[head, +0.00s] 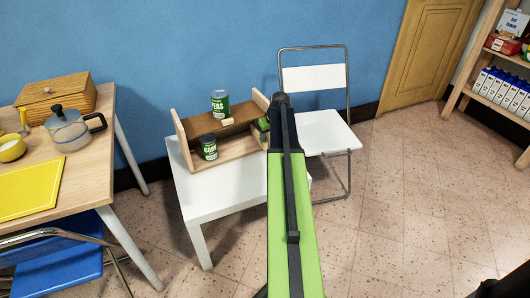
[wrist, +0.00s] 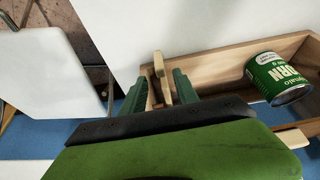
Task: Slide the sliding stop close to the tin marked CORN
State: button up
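The tin marked CORN (head: 209,147) is dark green and stands in the lower tier of a wooden rack (head: 238,146). In the wrist view the tin (wrist: 280,80) is at the right, well apart from my fingers. My gripper (head: 264,125) is at the rack's right end. In the wrist view my gripper's (wrist: 161,82) green fingers are apart, on either side of a small upright wooden piece (wrist: 159,66), which looks like the sliding stop at the trough's end. A narrow gap shows beside the right finger. In the head view my arm hides this piece.
A PEAS tin (head: 220,103) stands on the upper tier, with a light wooden block (head: 228,122) in front. The rack stands on a white table (head: 217,195). A white folding chair (head: 327,132) is close on the right. A wooden table (head: 82,163) with a pot is at left.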

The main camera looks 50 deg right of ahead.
aim_at(266, 141)
jog(key=b+x, duration=0.3)
jog(key=x, duration=0.2)
jog(key=shift+f, duration=0.25)
jog(key=shift+r, duration=0.1)
jog(key=shift+c, duration=0.5)
grip_shut()
dwell(0.4)
